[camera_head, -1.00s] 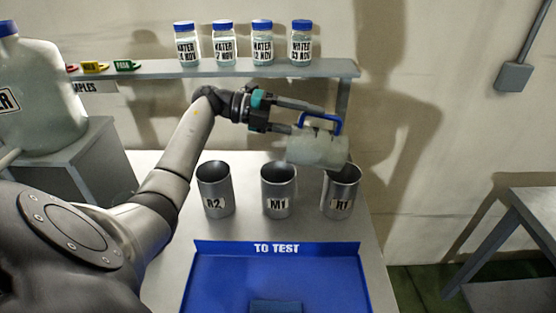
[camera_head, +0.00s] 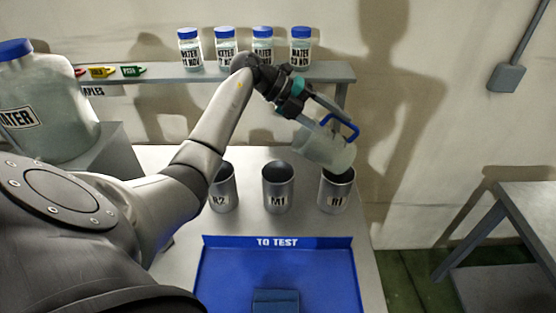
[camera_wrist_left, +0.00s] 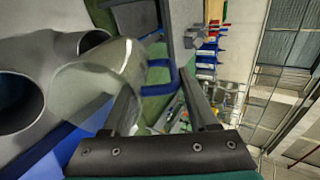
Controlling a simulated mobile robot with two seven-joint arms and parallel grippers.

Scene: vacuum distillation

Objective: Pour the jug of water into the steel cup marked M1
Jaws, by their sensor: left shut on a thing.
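My left gripper (camera_head: 328,117) is shut on the blue handle of a pale translucent jug (camera_head: 325,150). The steel cup marked M1 (camera_head: 278,187) stands upright in the middle, left of the jug. In the left wrist view the jug (camera_wrist_left: 105,75) lies beyond my gripper fingers (camera_wrist_left: 163,85), with cup openings to its left. I cannot see any stream of water or the water level. My right gripper is out of view.
The steel cup R2 (camera_head: 223,188) stands left of M1, partly behind my left arm. A blue TO TEST tray (camera_head: 222,272) lies in front of the cups. Behind, a shelf (camera_head: 190,75) holds several water bottles. A large water container (camera_head: 55,105) stands at the left.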

